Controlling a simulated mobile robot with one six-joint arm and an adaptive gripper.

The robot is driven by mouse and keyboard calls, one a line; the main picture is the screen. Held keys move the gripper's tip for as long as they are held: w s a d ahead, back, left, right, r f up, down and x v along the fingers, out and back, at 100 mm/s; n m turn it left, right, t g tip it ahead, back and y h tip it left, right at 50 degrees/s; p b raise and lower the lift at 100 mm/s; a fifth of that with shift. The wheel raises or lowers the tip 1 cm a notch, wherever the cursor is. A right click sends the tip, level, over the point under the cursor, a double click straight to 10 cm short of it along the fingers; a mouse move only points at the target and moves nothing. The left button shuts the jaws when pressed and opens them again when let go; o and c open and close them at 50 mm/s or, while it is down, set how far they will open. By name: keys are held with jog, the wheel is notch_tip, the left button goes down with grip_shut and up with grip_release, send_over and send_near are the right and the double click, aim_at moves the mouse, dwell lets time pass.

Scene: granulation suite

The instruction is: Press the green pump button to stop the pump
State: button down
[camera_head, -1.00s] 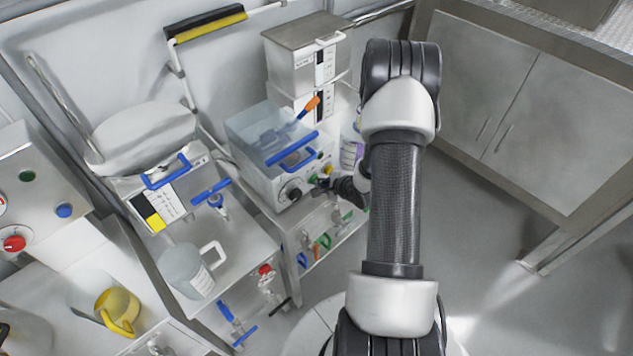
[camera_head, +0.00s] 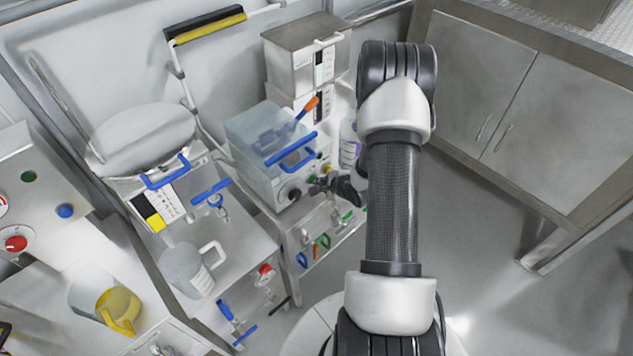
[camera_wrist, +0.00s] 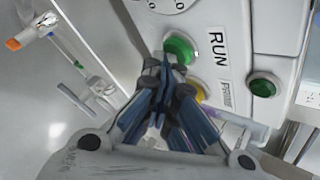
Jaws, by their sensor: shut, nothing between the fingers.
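The pump unit (camera_head: 262,178) stands on the left bench, with a dial and coloured buttons on its front panel. In the wrist view a domed green button (camera_wrist: 180,47) sits beside the RUN label (camera_wrist: 217,46). A yellow button (camera_wrist: 196,91) is below it, partly hidden by my fingers. A second green button (camera_wrist: 263,87) is on the housing to the right. My gripper (camera_wrist: 165,78) is shut and empty, its fingertips just below the RUN-side green button. I cannot tell whether they touch it. In the head view my gripper (camera_head: 320,187) is at the pump's front panel.
A clear basin with blue handles (camera_head: 292,150) is above the panel. Valves with coloured handles (camera_head: 315,245) are below. A white bottle (camera_head: 349,148) stands behind my wrist. A jug (camera_head: 187,272) is at the left. Floor to the right is open before the cabinet (camera_head: 550,120).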

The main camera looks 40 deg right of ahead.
jog(key=shift+w+r, duration=0.2)
jog(key=s+p, duration=0.1)
jog(key=s, duration=0.5)
jog(key=shift+d+f+p, duration=0.2)
jog(key=shift+d+p, duration=0.05)
jog(key=shift+p, duration=0.15)
jog(key=shift+s, duration=0.15)
dwell(0.4)
